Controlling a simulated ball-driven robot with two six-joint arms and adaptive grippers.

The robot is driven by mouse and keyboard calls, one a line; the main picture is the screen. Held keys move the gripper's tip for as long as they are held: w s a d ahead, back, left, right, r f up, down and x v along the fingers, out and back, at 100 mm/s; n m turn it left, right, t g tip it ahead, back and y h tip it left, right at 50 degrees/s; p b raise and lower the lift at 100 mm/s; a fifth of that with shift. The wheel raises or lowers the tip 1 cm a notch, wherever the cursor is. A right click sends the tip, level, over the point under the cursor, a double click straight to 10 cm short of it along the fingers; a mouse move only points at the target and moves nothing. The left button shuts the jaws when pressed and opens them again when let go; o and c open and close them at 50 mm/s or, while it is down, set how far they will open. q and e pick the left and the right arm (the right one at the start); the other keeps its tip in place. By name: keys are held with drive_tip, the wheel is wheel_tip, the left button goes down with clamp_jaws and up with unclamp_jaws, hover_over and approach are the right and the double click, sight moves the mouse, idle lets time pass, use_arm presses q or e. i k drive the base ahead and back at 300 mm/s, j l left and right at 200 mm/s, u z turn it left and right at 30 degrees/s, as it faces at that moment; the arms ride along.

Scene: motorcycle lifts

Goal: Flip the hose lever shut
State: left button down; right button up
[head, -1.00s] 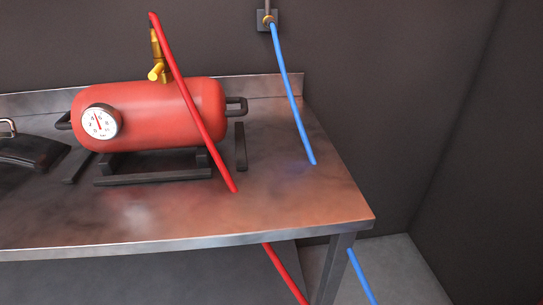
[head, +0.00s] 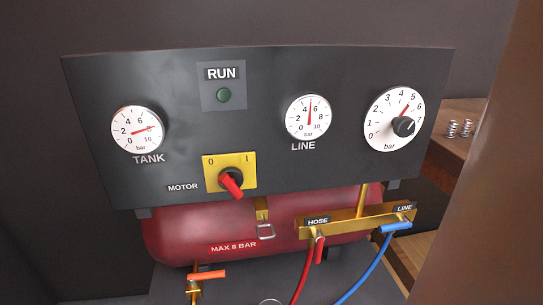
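A brass manifold (head: 345,228) runs along the front of a red compressor tank (head: 175,232). At its left end, under a HOSE label (head: 317,221), a short red lever (head: 320,250) hangs down beside the top of the red hose (head: 303,272). At the right end, under a LINE label, a blue lever (head: 396,227) lies nearly level across the manifold, above the blue hose (head: 372,270). Neither of my grippers is in view, and nothing touches the levers.
An orange lever (head: 207,274) sits low left. A brown upright surface (head: 490,200) fills the right; wooden shelving stands behind it.

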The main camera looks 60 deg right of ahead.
sight(318, 235)
drive_tip(key=z, duration=2.1)
